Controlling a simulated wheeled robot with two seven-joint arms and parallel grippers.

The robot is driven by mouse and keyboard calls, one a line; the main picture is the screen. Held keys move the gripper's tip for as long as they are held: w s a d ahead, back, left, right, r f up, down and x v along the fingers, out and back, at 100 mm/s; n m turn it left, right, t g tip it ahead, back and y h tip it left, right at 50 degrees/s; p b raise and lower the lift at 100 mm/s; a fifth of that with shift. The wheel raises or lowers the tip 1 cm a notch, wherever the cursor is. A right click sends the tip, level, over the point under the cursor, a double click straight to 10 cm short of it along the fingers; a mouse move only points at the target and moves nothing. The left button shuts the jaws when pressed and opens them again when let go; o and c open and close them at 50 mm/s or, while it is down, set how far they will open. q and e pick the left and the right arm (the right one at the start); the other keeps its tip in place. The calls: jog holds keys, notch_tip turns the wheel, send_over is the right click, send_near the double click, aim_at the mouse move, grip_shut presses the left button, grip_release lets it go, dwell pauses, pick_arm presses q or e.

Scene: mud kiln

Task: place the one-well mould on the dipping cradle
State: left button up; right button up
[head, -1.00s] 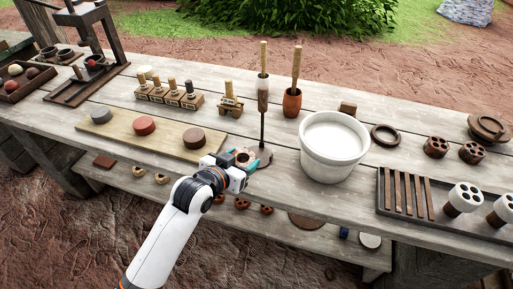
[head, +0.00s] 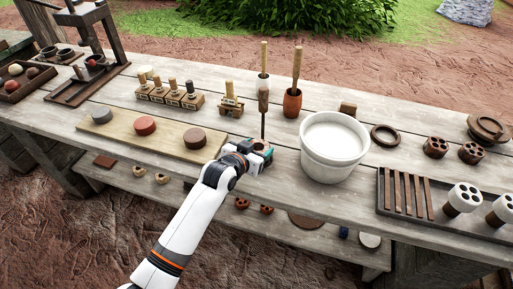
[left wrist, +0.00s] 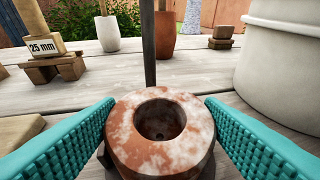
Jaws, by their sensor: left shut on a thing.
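The one-well mould (left wrist: 128,140) is a round, mottled red-and-white block with one well in its top, seen close up in the left wrist view. My left gripper (head: 257,155) is shut on it, with a teal finger on either side. The mould looks upright. The dipping cradle (head: 263,116) shows as a dark upright rod; in the left wrist view the rod (left wrist: 149,45) stands just behind the mould. Dark parts show below the mould, but the cradle's base is mostly hidden. I cannot tell whether the mould touches it. My right gripper is out of view.
A large white tub (head: 333,165) stands close to the right of my left gripper. A board (head: 165,137) with several round blocks lies to the left. A small wooden stand (head: 231,110) and a red-brown pot (head: 292,103) stand behind. A slotted tray (head: 425,222) is at right.

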pick_arm(q)
jog(key=o, duration=1.2)
jog(key=shift+f, duration=0.15)
jog(key=shift+s+r, duration=0.1)
jog(key=shift+r, duration=0.15)
jog(key=v, duration=1.2)
jog(key=shift+f, duration=0.1)
jog(key=shift+a, duration=0.1)
